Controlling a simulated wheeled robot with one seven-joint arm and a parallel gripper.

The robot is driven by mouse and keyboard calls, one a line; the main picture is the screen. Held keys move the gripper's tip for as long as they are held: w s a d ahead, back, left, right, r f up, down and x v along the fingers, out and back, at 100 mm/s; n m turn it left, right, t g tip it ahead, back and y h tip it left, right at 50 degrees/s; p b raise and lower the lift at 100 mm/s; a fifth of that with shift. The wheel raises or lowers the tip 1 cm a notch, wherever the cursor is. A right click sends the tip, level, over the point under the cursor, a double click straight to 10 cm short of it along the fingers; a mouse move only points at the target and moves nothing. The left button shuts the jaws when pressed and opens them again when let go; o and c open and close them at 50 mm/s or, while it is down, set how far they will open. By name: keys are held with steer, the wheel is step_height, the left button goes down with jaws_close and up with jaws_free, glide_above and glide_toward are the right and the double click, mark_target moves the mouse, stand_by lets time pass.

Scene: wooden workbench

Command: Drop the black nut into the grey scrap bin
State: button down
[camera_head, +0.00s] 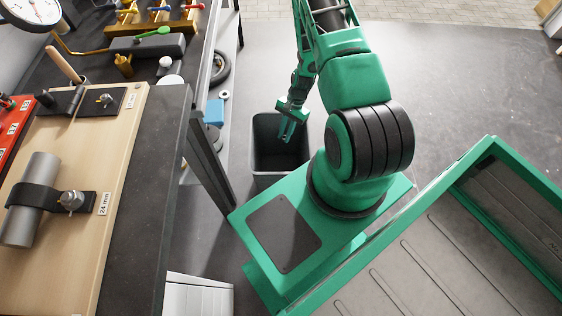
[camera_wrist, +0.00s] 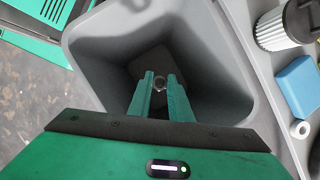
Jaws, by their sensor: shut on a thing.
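The grey scrap bin (camera_head: 264,155) stands on the floor beside the workbench, open at the top. In the wrist view the bin (camera_wrist: 215,62) fills the middle, and its inner walls and floor show. My gripper (camera_head: 287,136) points down over the bin's opening. In the wrist view my gripper (camera_wrist: 161,80) has its two fingers close together, shut on the small black nut (camera_wrist: 159,86). The nut looks like a small dark ring at the fingertips, over the bin's inside. In the head view the nut is too small to make out.
The workbench (camera_head: 150,190) is at the left, with a wooden fixture board (camera_head: 85,170) on it. A blue box (camera_head: 214,111) and a black ring (camera_head: 220,68) lie near the bin. My green arm and base are at the right. Open floor (camera_head: 460,80) lies beyond.

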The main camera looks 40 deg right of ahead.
steer(key=c, duration=1.5)
jaws_free()
steer(key=shift+c, duration=0.2)
steer(key=shift+r, duration=0.1)
steer(key=v, duration=1)
steer(key=shift+r, duration=0.3)
steer(key=shift+d, duration=0.15)
